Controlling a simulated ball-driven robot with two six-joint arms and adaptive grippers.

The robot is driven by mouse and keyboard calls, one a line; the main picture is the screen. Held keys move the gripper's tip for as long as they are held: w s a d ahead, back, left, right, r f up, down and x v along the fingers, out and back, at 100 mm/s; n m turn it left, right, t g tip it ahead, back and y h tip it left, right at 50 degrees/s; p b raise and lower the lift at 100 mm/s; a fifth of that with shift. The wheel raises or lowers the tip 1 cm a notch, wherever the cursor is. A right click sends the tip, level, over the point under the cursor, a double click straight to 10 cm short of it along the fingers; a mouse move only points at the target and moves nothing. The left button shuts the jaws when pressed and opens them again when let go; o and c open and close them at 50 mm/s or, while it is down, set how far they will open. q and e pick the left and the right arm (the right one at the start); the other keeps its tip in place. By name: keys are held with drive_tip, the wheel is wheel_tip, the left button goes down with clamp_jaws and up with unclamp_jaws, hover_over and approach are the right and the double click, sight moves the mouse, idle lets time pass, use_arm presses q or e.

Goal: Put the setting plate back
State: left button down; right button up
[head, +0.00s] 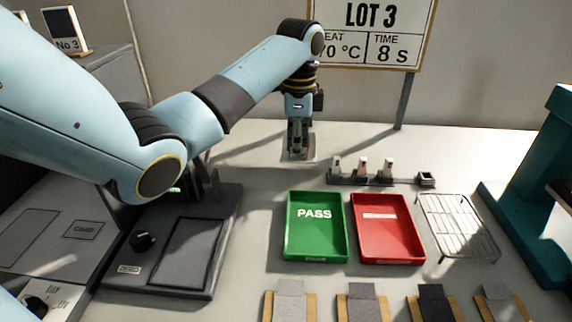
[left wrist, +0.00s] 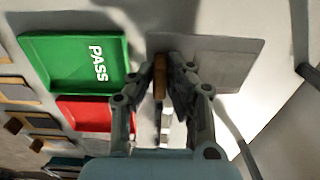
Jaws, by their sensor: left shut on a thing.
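My left gripper (head: 297,148) is above the far part of the table, pointing down, left of the small-part rack. It is shut on a small brown grip piece (left wrist: 159,78) that shows between its fingers in the left wrist view (left wrist: 168,68). A flat grey plate (left wrist: 226,66), which looks like the setting plate, lies beneath the fingertips. In the head view the plate (head: 308,158) shows only partly, behind and beside the fingers. I cannot tell whether it touches the table. My right gripper is not in view.
A green PASS tray (head: 317,250) and a red tray (head: 386,254) stand in front. A rack (head: 400,181) with three small upright pieces stands behind them. A wire rack (head: 458,228) is at right. A dark device (head: 180,260) stands at left, a sign (head: 372,30) behind.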

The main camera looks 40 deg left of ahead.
sight(284, 152)
use_arm(q)
drive_tip(key=a, duration=0.1)
drive_tip(key=a+f, duration=0.2)
drive_tip(key=shift+s+a+f, duration=0.1)
drive_tip(key=shift+s+a, duration=0.15)
drive_tip(key=shift+s, duration=0.05)
drive_tip(key=shift+f+b, duration=0.3)
drive_tip(key=shift+f, duration=1.75)
drive_tip(key=shift+f, duration=0.1)
drive_tip(key=c, duration=1.3)
unclamp_jaws()
drive_tip(key=shift+s, duration=0.1)
wheel_tip(284, 152, up, 12)
drive_tip(key=shift+r+p, duration=0.1)
drive_tip(key=shift+p, duration=0.5)
